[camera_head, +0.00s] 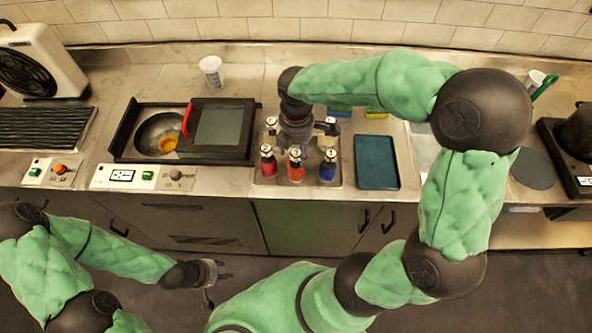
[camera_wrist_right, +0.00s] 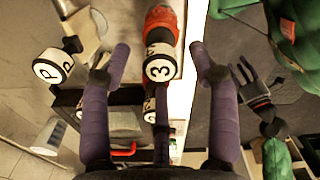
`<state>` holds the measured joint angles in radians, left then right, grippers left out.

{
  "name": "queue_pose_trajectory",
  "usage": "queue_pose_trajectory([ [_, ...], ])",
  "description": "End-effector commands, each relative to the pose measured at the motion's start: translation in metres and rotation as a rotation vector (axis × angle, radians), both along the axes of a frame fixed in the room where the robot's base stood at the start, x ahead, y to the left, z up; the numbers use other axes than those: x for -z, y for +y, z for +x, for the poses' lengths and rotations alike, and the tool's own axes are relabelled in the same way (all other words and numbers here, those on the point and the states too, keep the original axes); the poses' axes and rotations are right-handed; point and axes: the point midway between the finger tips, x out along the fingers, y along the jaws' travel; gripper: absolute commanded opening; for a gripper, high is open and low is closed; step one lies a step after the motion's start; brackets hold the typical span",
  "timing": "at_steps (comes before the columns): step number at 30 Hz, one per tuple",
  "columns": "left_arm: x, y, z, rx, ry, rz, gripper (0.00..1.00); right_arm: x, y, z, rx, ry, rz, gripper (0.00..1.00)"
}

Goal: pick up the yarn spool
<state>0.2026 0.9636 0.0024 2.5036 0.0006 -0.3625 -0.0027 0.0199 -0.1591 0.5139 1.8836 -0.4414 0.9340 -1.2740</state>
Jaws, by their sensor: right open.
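No object reads clearly as a yarn spool. Several small upright pieces with white marked tops stand in a shallow tray (camera_head: 259,179). In front are a red one (camera_head: 267,163), an orange-red one marked 3 (camera_head: 295,165) and a blue one marked 1 (camera_head: 328,167). My right gripper (camera_head: 297,130) is over the tray and hides part of it. In the right wrist view its purple fingers are spread, with the piece marked 3 (camera_wrist_right: 159,67) between and beyond them, apparently untouched. My left gripper (camera_head: 219,271) is empty in front of the counter, low over the floor, fingers apart.
A dark blue tray (camera_head: 377,163) lies right of the pieces. A white cup (camera_head: 211,72) stands behind. A round dark mat (camera_head: 531,168) lies at right.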

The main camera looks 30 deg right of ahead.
Motion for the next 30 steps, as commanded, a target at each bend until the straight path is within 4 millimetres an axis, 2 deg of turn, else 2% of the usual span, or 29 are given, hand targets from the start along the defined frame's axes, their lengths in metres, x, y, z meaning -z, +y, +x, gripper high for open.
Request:
queue_pose_trajectory([
  [1,0.004,0.000,0.000,0.000,0.000,0.000,0.40,0.010,0.000,-0.001,0.000,0.003,0.000,0.60],
  [3,0.006,0.000,0.000,0.000,0.000,0.000,0.40,0.018,0.000,0.000,0.001,0.002,0.001,0.60],
  [11,0.005,0.000,0.000,0.000,0.000,0.000,0.40,0.020,0.000,0.000,0.001,0.000,0.001,0.60],
  [14,0.005,0.000,0.000,0.000,0.000,0.000,0.40,0.020,0.000,0.000,0.001,0.000,0.001,0.35],
  [15,0.005,0.000,0.000,0.000,0.000,0.000,0.40,0.020,0.000,0.000,0.001,0.000,0.001,0.24],
  [18,0.005,0.000,0.000,0.000,0.000,0.000,0.40,0.020,0.000,0.000,0.001,0.000,0.001,0.00],
  [30,0.005,0.000,0.000,0.000,0.000,0.000,0.40,0.017,0.000,0.001,0.001,-0.001,0.001,0.00],
])
